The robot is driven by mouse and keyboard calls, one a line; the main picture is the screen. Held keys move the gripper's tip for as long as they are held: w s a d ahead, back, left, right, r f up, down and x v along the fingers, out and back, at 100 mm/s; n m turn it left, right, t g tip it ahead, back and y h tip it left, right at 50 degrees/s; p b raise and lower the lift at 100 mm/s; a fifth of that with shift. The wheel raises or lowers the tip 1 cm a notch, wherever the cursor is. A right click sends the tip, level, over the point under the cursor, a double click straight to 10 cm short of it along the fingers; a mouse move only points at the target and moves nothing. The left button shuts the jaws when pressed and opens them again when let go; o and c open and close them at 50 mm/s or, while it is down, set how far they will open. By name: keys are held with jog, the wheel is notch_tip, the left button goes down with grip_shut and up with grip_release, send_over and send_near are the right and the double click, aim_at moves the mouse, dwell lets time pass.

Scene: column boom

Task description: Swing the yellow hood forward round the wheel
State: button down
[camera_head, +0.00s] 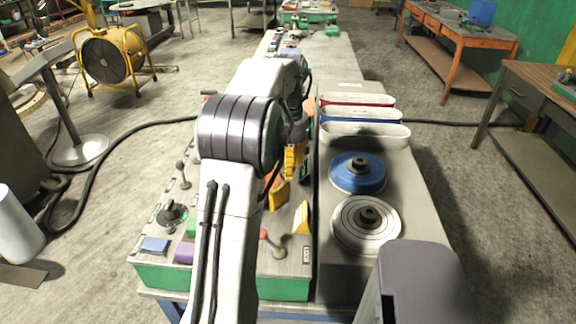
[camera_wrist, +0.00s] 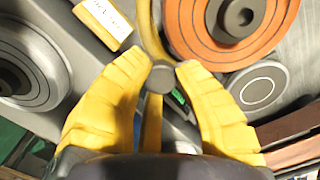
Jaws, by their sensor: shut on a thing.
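In the wrist view my gripper (camera_wrist: 162,70) has its two yellow fingers closed around a dark round knob (camera_wrist: 160,80). The knob sits at the lower end of a curved yellow strip, which looks like the hood (camera_wrist: 150,32). The hood runs up along the left side of the orange wheel (camera_wrist: 222,45), which has a dark hub. Part of the hood is cut off by the top of the picture. In the head view my gripper (camera_head: 292,162) points down over the bench, and my arm hides most of the wheel and hood.
A yellow labelled block (camera_wrist: 103,22) lies left of the hood. A grey disc (camera_wrist: 260,88) is below the wheel. On the bench's right stand a blue disc (camera_head: 345,178), a white disc (camera_head: 350,225) and several oval bins (camera_head: 365,142). A red-knobbed lever (camera_head: 272,242) stands in front.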

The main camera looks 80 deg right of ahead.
aim_at(279, 190)
jog(key=shift+a+f, duration=0.15)
jog(key=shift+w+a+m, duration=0.15)
jog(key=shift+a+m, duration=0.85)
jog(key=shift+m, duration=0.2)
jog(key=a+m, duration=0.1)
jog(key=w+a+m+b, duration=0.1)
jog(key=m, duration=0.1)
jog(key=shift+a+m, duration=0.3)
jog(key=shift+a, duration=0.05)
jog(key=shift+w+a+m, duration=0.75)
jog(key=shift+m, duration=0.6)
jog(key=shift+w+a+m, duration=0.75)
jog(key=shift+m, duration=0.6)
jog(key=c, duration=0.9)
grip_release()
jog(key=shift+o, duration=0.2)
jog(key=shift+d, duration=0.1)
